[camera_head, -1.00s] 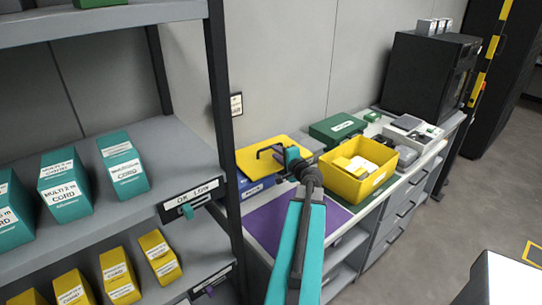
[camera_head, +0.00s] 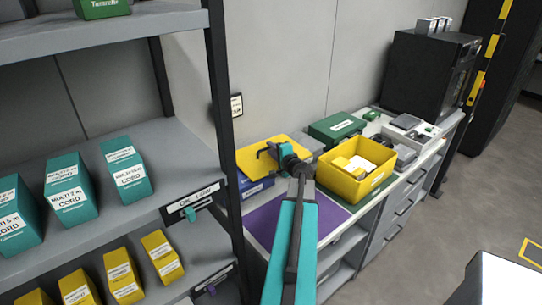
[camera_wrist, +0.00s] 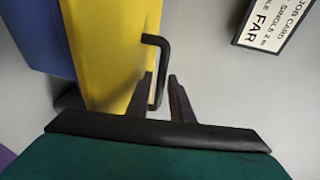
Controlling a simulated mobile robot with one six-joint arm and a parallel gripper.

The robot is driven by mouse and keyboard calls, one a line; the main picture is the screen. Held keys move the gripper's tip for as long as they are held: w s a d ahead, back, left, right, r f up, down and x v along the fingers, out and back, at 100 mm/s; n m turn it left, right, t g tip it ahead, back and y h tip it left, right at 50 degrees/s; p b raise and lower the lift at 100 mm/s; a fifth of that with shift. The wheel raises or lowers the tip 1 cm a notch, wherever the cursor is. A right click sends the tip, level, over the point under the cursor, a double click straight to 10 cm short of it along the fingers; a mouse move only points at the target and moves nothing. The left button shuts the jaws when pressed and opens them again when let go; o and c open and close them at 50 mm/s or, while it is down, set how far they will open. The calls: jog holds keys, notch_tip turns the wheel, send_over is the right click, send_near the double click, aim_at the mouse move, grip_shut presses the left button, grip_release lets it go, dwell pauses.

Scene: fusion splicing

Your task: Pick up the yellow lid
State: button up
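The yellow lid (camera_head: 255,158) lies on top of a blue box (camera_head: 257,187) at the left end of the bench. It has a black bar handle (camera_head: 262,150), which also shows in the wrist view (camera_wrist: 160,70). In the wrist view the yellow lid (camera_wrist: 105,50) fills the left middle. My gripper (camera_wrist: 160,82) is open there, with its two dark fingers apart and the lower part of the handle appearing at or between them. I cannot tell whether a finger touches the handle. In the head view my arm hides part of the lid's right side.
A yellow bin (camera_head: 345,185) with boxes stands right of the lid, and a green case (camera_head: 335,128) is behind it. A purple mat (camera_head: 265,225) lies in front. A shelf post (camera_head: 226,130) stands close on the left. A job card (camera_wrist: 268,22) hangs on the wall.

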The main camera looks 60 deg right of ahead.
grip_shut()
jog(key=shift+r, duration=0.15)
dwell(0.4)
jog(key=shift+s+r+b, duration=0.1)
jog(key=shift+s+b, duration=0.05)
jog(key=shift+b, duration=0.3)
notch_tip(320, 180, up, 10)
jog(key=b, duration=0.2)
jog(key=s+a+b, duration=0.3)
jog(key=s+b, duration=0.2)
jog(key=s, duration=0.4)
jog(key=s+a+b, duration=0.3)
jog(key=s+b, duration=0.2)
jog(key=s, duration=0.4)
jog(key=shift+s+r, duration=0.15)
jog(key=shift+r, duration=0.3)
